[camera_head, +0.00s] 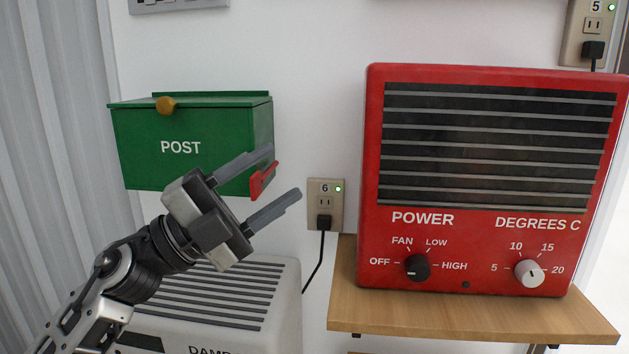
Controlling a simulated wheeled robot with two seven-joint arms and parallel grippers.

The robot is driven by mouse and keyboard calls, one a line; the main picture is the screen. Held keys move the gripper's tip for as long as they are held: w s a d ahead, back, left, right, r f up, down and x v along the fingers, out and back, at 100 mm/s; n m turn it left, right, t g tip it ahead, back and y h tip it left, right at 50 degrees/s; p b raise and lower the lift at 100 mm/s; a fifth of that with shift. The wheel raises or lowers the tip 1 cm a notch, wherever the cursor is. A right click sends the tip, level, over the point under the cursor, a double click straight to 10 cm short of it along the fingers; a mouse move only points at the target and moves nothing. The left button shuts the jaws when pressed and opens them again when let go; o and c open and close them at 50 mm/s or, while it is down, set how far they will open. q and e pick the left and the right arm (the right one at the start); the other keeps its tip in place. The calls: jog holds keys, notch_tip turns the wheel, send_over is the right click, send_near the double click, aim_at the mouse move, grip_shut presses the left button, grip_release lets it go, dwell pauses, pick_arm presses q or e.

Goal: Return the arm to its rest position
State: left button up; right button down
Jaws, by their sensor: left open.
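My left gripper (272,184) is open, its two grey fingers pointing up and right with a gap between them. Nothing is held between the fingers. My left arm (130,265) comes in from the lower left. The gripper overlaps the lower right of the green POST box in the picture; I cannot tell if they touch. My right arm and gripper are out of view.
A green POST box (180,120) with a red flag (263,181) hangs on the wall. A red heater (490,240) stands on a wooden shelf (450,312). A grey slatted unit (285,290) sits below my gripper. Outlet 6 (315,210) has a plugged cord.

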pick_arm(q)
jog(key=s+a+f+n+t+y, duration=0.1)
jog(key=a+f+n+t+y, duration=0.15)
jog(key=f+n+y, duration=0.45)
jog(key=s+a+f+n+t+y, duration=0.15)
jog(key=f+n+t+y, duration=0.25)
jog(key=f+n, duration=0.6)
jog(key=a+f+n+t+y, duration=0.3)
jog(key=f+n+y, duration=0.3)
jog(key=f, duration=0.4)
jog(key=s+a+f+n+g+y, duration=0.1)
jog(key=s+f+n+g, duration=0.4)
jog(key=s+f, duration=1)
notch_tip(320, 180, down, 2)
jog(key=shift+n+g, duration=0.3)
jog(key=shift+g, duration=0.85)
jog(key=shift+w+a, duration=0.1)
